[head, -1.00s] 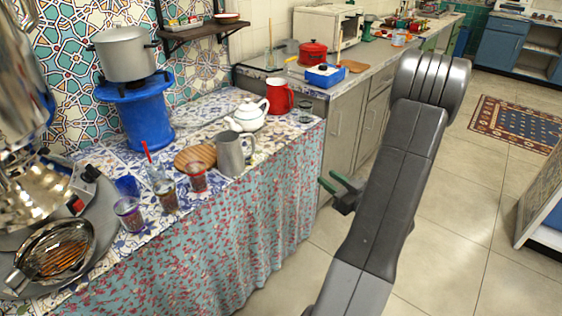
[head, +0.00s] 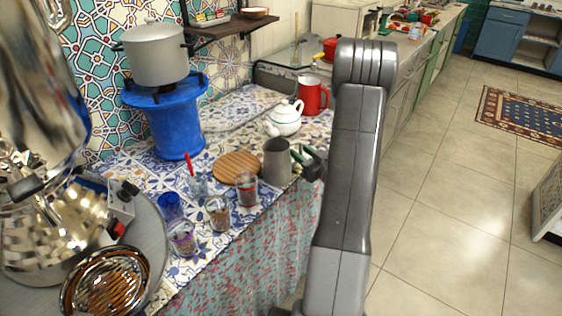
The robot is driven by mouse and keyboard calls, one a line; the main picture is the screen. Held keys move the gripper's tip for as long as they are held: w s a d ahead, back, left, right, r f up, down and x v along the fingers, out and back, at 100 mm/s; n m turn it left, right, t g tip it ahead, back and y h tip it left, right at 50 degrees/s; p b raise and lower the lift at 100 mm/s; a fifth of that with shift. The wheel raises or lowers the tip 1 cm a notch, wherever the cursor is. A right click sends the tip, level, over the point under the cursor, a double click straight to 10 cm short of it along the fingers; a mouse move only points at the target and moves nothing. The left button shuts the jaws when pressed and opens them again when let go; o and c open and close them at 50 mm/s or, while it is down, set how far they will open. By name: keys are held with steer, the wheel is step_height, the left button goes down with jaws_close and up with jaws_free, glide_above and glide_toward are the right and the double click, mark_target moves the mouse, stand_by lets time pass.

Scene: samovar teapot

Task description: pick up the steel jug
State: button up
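The steel jug (head: 276,163) is a plain grey metal jug, standing upright on the patterned tablecloth near its front edge. My gripper (head: 299,158) has green-padded fingers and is at the jug's right side, by its handle. The fingers look apart, with the jug's handle side close to them. The arm hides part of the gripper, and I cannot tell whether the fingers touch the jug or surround its handle.
A white teapot (head: 284,119) and a red jug (head: 312,95) stand behind. A round wooden board (head: 237,166) and several small glasses, one of them a tea glass (head: 247,189), are to the left. A large shiny samovar (head: 50,225) is at far left.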

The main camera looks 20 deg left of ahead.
steer(key=shift+w+a, duration=0.15)
steer(key=shift+a, duration=0.1)
jaws_close()
steer(key=shift+r, duration=0.15)
